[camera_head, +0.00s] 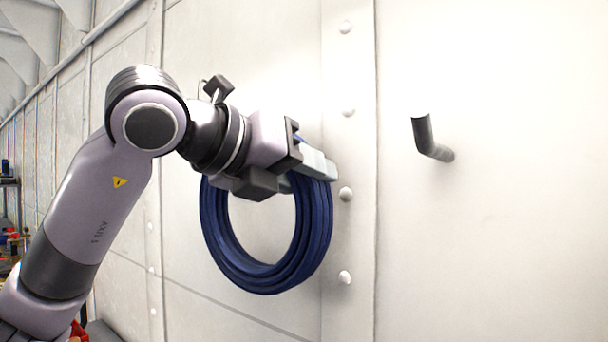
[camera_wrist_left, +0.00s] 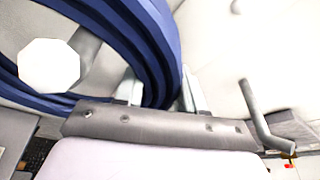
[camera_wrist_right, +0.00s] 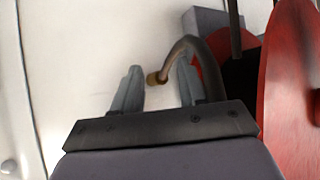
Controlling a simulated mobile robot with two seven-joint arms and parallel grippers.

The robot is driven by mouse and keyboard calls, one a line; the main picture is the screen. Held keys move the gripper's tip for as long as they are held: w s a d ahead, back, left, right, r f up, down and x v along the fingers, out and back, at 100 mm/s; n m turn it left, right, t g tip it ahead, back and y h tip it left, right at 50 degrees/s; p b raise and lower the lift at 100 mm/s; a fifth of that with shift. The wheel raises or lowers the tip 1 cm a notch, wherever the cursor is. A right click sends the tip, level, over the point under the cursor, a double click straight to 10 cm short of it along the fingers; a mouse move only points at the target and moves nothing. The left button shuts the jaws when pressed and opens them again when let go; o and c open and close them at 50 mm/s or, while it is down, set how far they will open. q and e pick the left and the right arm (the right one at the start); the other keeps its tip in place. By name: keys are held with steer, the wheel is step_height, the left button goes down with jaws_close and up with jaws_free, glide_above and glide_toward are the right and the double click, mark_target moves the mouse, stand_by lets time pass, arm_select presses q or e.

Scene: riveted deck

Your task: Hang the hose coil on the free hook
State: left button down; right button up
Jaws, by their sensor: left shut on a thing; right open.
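The hose coil (camera_head: 265,280) is a dark blue ring of several turns. In the head view it hangs upright from my left gripper (camera_head: 310,168), which is shut on its upper right part. In the left wrist view the coil (camera_wrist_left: 145,40) passes between the fingers. A bare grey bent hook (camera_head: 428,140) sticks out of the wall to the right of the coil, clearly apart from it, its end turned up. It also shows in the left wrist view (camera_wrist_left: 254,115). My right gripper (camera_wrist_right: 158,88) is open; it shows only in the right wrist view.
The pale riveted wall (camera_head: 500,250) is clear around the hook. A white octagonal shape (camera_wrist_left: 50,65) shows inside the coil; I cannot tell what it is. By my right gripper are a curved brown-grey tube (camera_wrist_right: 180,52) and a large red object (camera_wrist_right: 290,90).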

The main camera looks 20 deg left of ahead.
arm_select(q)
steer(key=shift+r, duration=0.1)
steer(key=c, duration=0.6)
jaws_free()
steer(key=shift+f, duration=0.2)
